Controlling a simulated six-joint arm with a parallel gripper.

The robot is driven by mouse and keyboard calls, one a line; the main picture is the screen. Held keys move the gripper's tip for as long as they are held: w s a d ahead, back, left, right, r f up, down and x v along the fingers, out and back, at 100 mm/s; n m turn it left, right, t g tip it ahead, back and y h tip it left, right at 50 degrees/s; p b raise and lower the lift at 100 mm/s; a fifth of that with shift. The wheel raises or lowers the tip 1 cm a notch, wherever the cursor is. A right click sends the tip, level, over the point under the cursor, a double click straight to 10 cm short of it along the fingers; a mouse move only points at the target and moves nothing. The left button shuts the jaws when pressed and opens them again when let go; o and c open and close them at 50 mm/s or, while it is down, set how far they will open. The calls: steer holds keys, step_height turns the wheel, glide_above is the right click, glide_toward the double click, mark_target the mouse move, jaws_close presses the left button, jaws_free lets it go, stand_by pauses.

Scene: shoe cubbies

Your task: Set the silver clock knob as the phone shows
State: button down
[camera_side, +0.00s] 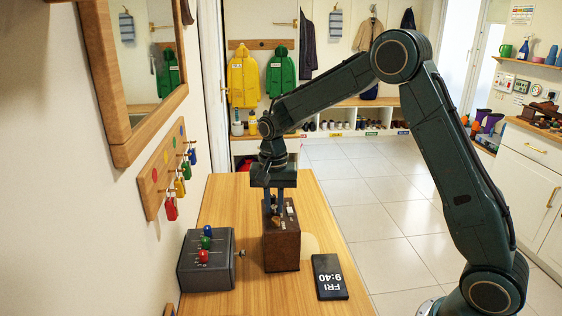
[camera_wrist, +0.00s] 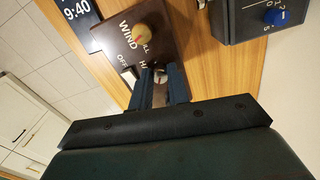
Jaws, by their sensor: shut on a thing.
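The clock is a dark brown wooden box (camera_side: 282,248) standing on the wooden table. My gripper (camera_side: 276,211) is over the top of the box, pointing down. In the wrist view its fingers (camera_wrist: 160,74) are shut on a small silver knob, mostly hidden between them. The knob's pointer and setting cannot be made out. The black phone (camera_side: 330,278) lies to the right of the box and reads FRI 9:40, upside down in the side view.
A grey box (camera_side: 190,270) with red, green and blue knobs and a side knob stands left of the clock. The table behind the clock is clear.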

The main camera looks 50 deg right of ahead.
mark_target(274, 206)
steer(key=c, duration=1.3)
jaws_free()
steer(key=shift+r, duration=0.15)
step_height(274, 206, up, 14)
steer(key=shift+f, duration=0.2)
